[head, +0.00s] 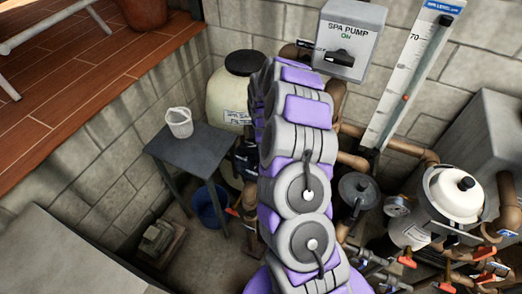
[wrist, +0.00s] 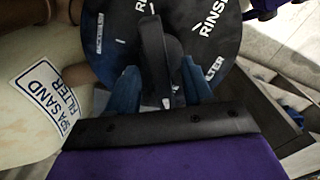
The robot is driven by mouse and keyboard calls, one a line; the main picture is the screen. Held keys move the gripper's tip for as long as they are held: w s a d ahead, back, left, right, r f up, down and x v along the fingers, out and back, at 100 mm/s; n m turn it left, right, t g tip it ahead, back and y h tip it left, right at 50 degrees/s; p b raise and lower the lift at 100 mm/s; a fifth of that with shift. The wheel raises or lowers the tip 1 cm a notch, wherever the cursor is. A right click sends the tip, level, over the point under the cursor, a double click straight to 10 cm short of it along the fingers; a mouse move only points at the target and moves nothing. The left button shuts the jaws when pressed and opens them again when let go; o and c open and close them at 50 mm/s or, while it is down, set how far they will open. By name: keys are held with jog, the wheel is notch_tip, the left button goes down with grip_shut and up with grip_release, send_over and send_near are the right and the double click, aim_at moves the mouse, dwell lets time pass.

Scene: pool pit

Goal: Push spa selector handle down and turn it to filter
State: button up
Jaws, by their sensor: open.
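The selector handle (wrist: 152,50) is a black lever on a round black dial (wrist: 232,45) in the wrist view. The dial has white words: RINSE at the top, FILTER at the lower right and what looks like BACKWASH at the left. My gripper (wrist: 163,88) is open, with one blue finger on each side of the handle's near end. I cannot tell whether the fingers touch it. In the head view my arm hides the gripper and handle. The cream spa sand filter tank (head: 228,98) stands partly behind my arm, and its label (wrist: 42,95) shows in the wrist view.
A grey table (head: 205,150) with a white bucket (head: 179,122) stands left of the tank, with a blue bucket (head: 210,205) below. The spa pump switch box (head: 350,35) is on the back wall. Pipes and a white-lidded housing (head: 455,195) crowd the right. Some floor is clear at left.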

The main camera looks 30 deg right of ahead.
jog(key=shift+r, duration=0.1)
notch_tip(320, 180, up, 7)
jog(key=shift+f+p, duration=0.1)
jog(key=shift+p, duration=0.9)
